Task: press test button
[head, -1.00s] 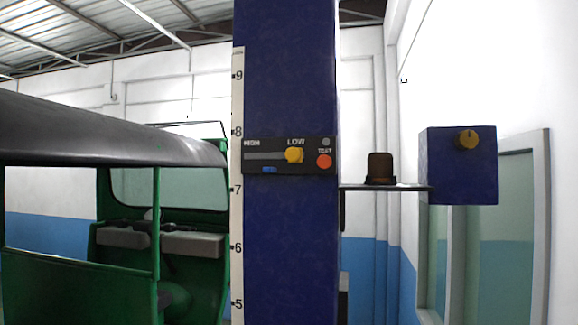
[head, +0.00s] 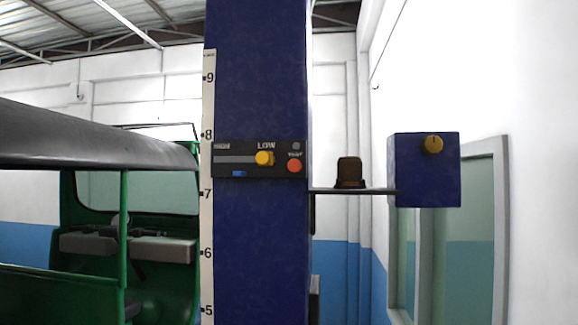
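The test button (head: 294,166) is a round orange-red button at the right end of a black control panel (head: 246,171) on the blue lift post (head: 262,240). A small grey lamp (head: 296,146) sits just above it. A yellow slider knob (head: 264,158) stands at the right end of its slot, under the word LOW. A small blue piece (head: 239,173) shows at the panel's lower edge. Neither of my grippers is in view, and nothing touches the button.
A green rickshaw (head: 122,235) with a dark roof stands at left. A height scale (head: 207,225) runs along the post.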

